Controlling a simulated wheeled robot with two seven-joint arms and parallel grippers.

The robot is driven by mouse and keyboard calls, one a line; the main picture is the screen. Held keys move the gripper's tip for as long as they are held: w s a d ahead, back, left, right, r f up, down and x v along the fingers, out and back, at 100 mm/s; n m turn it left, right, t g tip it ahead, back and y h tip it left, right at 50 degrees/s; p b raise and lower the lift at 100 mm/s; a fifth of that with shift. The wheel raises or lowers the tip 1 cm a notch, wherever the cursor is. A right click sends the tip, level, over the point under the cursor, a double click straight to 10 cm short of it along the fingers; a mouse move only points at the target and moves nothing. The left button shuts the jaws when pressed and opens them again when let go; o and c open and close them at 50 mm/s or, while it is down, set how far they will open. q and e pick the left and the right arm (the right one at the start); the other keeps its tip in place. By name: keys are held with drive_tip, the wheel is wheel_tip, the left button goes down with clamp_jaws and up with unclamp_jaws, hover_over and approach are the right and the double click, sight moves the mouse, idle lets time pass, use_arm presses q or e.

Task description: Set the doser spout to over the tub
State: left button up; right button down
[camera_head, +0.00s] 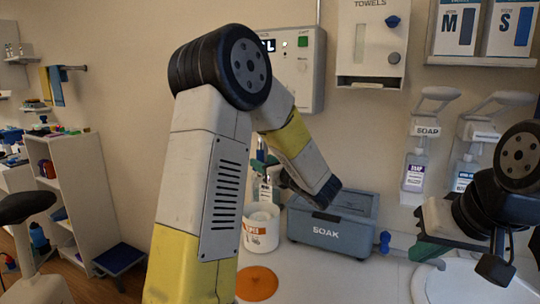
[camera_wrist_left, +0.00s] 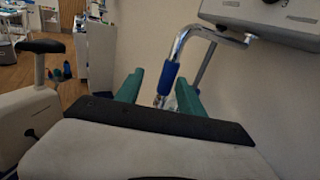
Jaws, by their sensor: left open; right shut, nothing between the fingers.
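The doser spout is a bent chrome pipe with a blue grip sleeve (camera_wrist_left: 168,78), coming down from a grey wall unit in the left wrist view. My left gripper (camera_wrist_left: 160,94) is open, its green fingers on either side of the sleeve's line; I cannot tell whether they touch it. In the head view my left arm hides most of the spout and of that gripper. A white tub (camera_head: 262,230) with an orange label stands on the counter, left of the SOAK box. My right gripper (camera_head: 425,251) is shut and empty at the right, near the basin.
The grey SOAK box (camera_head: 330,232) stands beside the tub. An orange disc (camera_head: 257,284) lies on the counter in front. A soap dispenser (camera_head: 414,170) and a towel dispenser (camera_head: 369,45) hang on the wall. A white basin (camera_head: 465,285) is at the right.

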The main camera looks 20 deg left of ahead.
use_arm(q)
drive_tip(key=shift+w+d+m+t, duration=0.2)
drive_tip(key=shift+w+m+t, duration=0.1)
drive_tip(key=shift+w, duration=0.4)
drive_tip(key=shift+w+a, duration=0.15)
drive_tip(key=shift+w, duration=0.15)
drive_tip(key=x, duration=0.7)
clamp_jaws()
idle(0.6)
